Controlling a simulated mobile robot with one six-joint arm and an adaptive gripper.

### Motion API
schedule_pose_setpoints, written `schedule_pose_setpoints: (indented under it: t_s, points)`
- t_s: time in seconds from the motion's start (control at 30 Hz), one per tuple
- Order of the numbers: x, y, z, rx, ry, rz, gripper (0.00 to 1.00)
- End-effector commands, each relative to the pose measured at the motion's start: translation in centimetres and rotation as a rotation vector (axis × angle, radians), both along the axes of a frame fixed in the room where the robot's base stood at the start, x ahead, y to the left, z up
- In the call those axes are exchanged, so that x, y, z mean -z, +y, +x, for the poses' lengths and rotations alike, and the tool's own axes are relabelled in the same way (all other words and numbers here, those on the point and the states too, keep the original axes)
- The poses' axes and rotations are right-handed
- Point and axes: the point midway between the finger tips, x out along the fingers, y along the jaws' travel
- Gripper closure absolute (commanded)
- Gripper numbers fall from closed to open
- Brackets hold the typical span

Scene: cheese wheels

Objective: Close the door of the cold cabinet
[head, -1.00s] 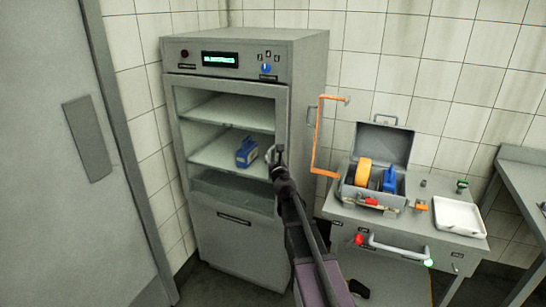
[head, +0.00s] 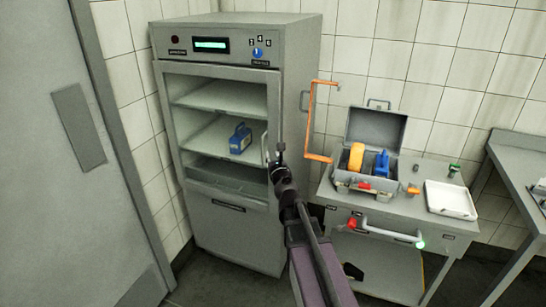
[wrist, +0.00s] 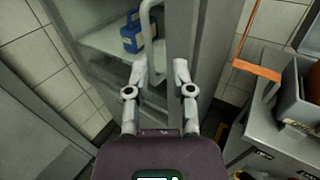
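The cold cabinet (head: 298,120) stands against the tiled wall, a blue box (head: 240,139) on its middle shelf. Its door (head: 161,110) has a grey frame around a clear view of the shelves. It looks shut or nearly shut; I cannot tell whether a narrow gap remains. The pale upright door handle (head: 265,148) is at the door's right edge. My gripper (head: 278,158) is just right of it. In the wrist view my gripper (wrist: 159,70) is open, fingers apart, with the looped handle (wrist: 148,40) near the left fingertip. Contact is unclear. The blue box (wrist: 131,35) shows behind.
An orange crank-shaped bar (head: 311,120) stands right of the cabinet. A work cart (head: 400,235) there carries an open grey toolbox (head: 375,128) and a white tray (head: 450,199). A large grey door (head: 60,190) is at the left. Dark floor shows before the cabinet.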

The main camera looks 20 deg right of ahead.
Motion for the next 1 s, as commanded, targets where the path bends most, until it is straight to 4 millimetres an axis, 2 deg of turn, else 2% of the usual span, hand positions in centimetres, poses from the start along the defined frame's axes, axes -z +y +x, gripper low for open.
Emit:
schedule_pose_setpoints:
  t_s: [0.03, 0.1, 0.13, 0.37, 0.57, 0.8, 1.0]
  points:
    - [0.0, 0.0, 0.0, 0.0, 0.0, 0.0, 0.75]
    - [0.0, 0.0, 0.0, 0.001, 0.0, 0.0, 0.96]
    - [0.0, 0.1, 0.1, 0.003, 0.0, 0.001, 1.0]
    - [0.7, 0.8, 0.9, 0.059, -0.001, 0.013, 1.0]
    - [2.1, 2.3, 2.0, 0.183, 0.01, 0.037, 1.0]
    - [4.7, 5.2, 2.6, 0.374, 0.055, 0.073, 1.0]
    - [7.3, 8.1, 2.0, 0.533, 0.118, 0.094, 1.0]
